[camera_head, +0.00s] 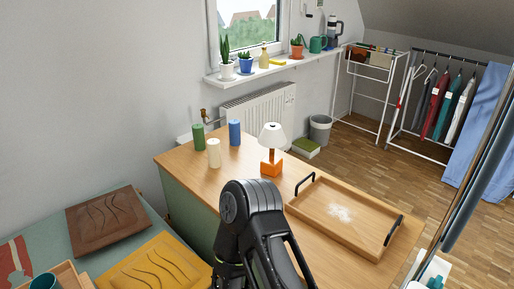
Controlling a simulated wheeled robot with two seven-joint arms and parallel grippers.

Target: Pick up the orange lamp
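The orange lamp (271,164) stands upright on the wooden top of a green-sided cabinet (182,168), near its far edge. It has an orange block base, a thin stem and a white shade. One of my black arms comes up from the bottom centre, in front of the cabinet, and its rounded joint shows just below the lamp in the picture. I cannot tell which arm it is. No gripper fingers show in this view. Nothing is seen touching the lamp.
A green candle (198,137), a cream candle (214,153) and a blue candle (235,133) stand left of the lamp. A wooden tray (312,217) with black handles lies to its right. A radiator (262,108) is behind the cabinet. Brown (108,221) and yellow (150,265) panels lie at lower left.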

